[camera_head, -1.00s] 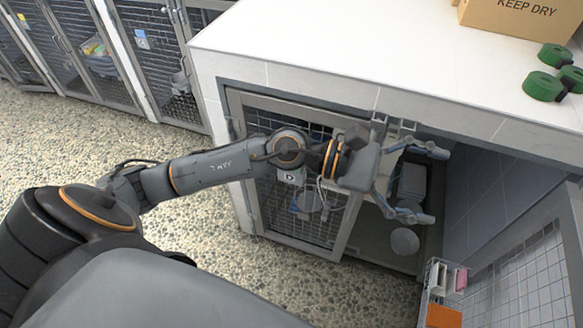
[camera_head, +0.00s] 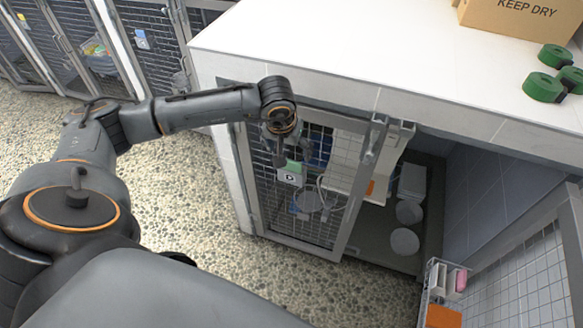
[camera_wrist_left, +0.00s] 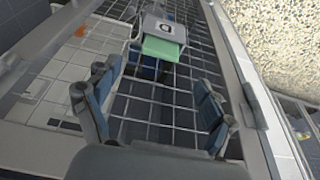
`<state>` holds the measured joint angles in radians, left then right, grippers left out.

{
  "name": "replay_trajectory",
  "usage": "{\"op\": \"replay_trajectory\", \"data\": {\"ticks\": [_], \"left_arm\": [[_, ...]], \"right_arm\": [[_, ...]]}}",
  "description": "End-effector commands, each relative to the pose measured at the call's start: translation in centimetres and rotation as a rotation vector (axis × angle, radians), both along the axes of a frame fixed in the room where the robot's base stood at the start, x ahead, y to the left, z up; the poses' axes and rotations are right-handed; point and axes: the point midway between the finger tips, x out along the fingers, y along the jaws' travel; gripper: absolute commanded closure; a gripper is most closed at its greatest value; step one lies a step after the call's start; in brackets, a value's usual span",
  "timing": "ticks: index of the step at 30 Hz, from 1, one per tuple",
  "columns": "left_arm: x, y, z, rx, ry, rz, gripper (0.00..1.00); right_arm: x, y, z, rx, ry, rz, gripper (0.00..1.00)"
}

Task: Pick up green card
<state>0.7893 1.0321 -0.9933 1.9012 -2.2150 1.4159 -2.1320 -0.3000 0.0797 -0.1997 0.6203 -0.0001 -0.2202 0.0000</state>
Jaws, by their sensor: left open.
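The green card (camera_wrist_left: 162,48) shows in the left wrist view, at a grey holder (camera_wrist_left: 165,28) with a dark-marked label on the mesh kennel door. In the head view the green card (camera_head: 292,167) is a small patch on the door, above the label marked D. My left gripper (camera_wrist_left: 153,108) is open and empty. Its two fingers stand apart in front of the mesh, short of the card in the wrist view. In the head view my wrist hangs in front of the door and hides part of it. My right gripper is not in view.
The mesh door (camera_head: 318,215) stands beside an open kennel bay holding grey bowls (camera_head: 405,241). A white counter (camera_head: 330,45) overhangs above, with a cardboard box (camera_head: 520,18) and green rolls (camera_head: 543,87). Pebbled floor (camera_head: 190,215) is clear at left.

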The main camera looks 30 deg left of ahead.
Motion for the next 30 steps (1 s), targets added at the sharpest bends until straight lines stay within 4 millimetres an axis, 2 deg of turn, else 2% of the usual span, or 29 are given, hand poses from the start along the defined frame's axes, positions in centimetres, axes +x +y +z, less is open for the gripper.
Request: {"op": "replay_trajectory", "data": {"ticks": [3,8,18,26,30], "left_arm": [[0.4,0.0,-1.4,-0.001,0.001,0.000,0.17],[0.7,0.1,-2.3,-0.002,0.000,-0.001,0.17],[1.8,0.5,-6.6,-0.004,0.000,0.000,0.17],[1.9,0.5,-6.9,-0.004,-0.002,-0.001,0.17],[1.9,0.5,-6.9,-0.004,-0.002,-0.001,0.44]], "right_arm": [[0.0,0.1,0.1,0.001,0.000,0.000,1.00],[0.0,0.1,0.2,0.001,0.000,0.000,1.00],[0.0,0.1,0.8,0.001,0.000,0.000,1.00],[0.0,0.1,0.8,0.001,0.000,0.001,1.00],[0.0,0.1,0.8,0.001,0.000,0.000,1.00]]}}
